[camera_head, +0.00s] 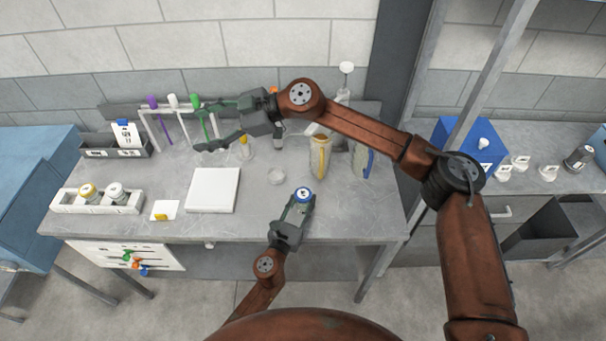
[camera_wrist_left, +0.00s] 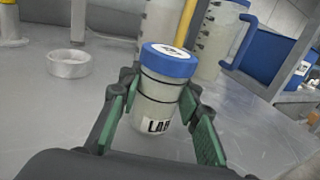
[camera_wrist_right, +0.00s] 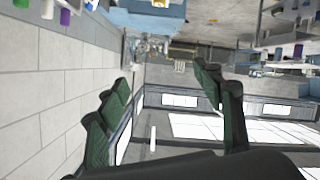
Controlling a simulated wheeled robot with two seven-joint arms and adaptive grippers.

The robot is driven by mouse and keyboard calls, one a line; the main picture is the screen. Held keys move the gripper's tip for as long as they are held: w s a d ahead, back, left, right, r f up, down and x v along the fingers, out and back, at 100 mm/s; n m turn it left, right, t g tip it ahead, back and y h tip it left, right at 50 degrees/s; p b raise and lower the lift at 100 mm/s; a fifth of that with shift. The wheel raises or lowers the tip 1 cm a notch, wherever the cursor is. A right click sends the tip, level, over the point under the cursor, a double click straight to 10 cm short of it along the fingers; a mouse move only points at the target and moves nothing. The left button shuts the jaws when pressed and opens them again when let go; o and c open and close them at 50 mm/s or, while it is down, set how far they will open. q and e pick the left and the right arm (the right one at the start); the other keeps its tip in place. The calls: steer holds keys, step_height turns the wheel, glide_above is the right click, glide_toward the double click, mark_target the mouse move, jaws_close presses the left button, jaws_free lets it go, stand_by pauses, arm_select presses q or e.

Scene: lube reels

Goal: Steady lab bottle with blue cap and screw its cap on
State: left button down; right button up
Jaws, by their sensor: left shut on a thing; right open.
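The lab bottle (camera_wrist_left: 158,105) stands upright near the front of the bench, with a white label on its side. Its blue cap (camera_wrist_left: 169,60) sits on its top; how tightly it is turned cannot be told. The cap also shows in the head view (camera_head: 303,194). My left gripper (camera_head: 299,208) is shut around the bottle's body below the cap, with a green finger pad on each side in the left wrist view. My right gripper (camera_head: 201,128) is open and empty, up and left of the bottle, by the tube rack. The right wrist view shows nothing between its fingers (camera_wrist_right: 163,80).
A tube rack (camera_head: 148,124) with several coloured tubes stands at the back left. A white square plate (camera_head: 213,190) lies left of the bottle, and a small clear dish (camera_head: 276,176) behind it. A yellow-handled jug (camera_head: 320,157) stands behind the bottle. A white tray (camera_head: 68,203) holds two jars.

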steer(key=w+d+r+m+t+y, duration=0.2)
steer(key=w+r+m+t+y, duration=0.1)
steer(key=w+r+t, duration=0.8)
steer(key=w+d+f+m+t+h, duration=0.2)
steer(key=w+d+f+m+h, duration=0.15)
steer(key=w+d+h, duration=0.6)
steer(key=s+d+f+n+g+h, duration=0.1)
steer(key=d+f+n+g+h, duration=0.15)
steer(key=f, duration=0.65)
steer(key=s+d+f+n+g+h, duration=0.1)
steer(key=s+d+f+g, duration=0.15)
steer(key=f, duration=0.65)
steer(key=s+d+f+n+g+h, duration=0.1)
steer(key=s+d+f+n+g, duration=0.1)
steer(key=s, duration=0.3)
steer(key=s+d+f+n+g+h, duration=0.1)
steer(key=s+d+f+n+g, duration=0.1)
steer(key=s+f+n+g, duration=0.1)
steer(key=s+d+f+n+g+h, duration=0.2)
steer(key=s+d+f+g, duration=0.1)
steer(key=s, duration=0.4)
steer(key=shift+s+d+f+n, duration=0.1)
steer(key=shift+s+f+n, duration=0.3)
steer(key=shift+f, duration=0.1)
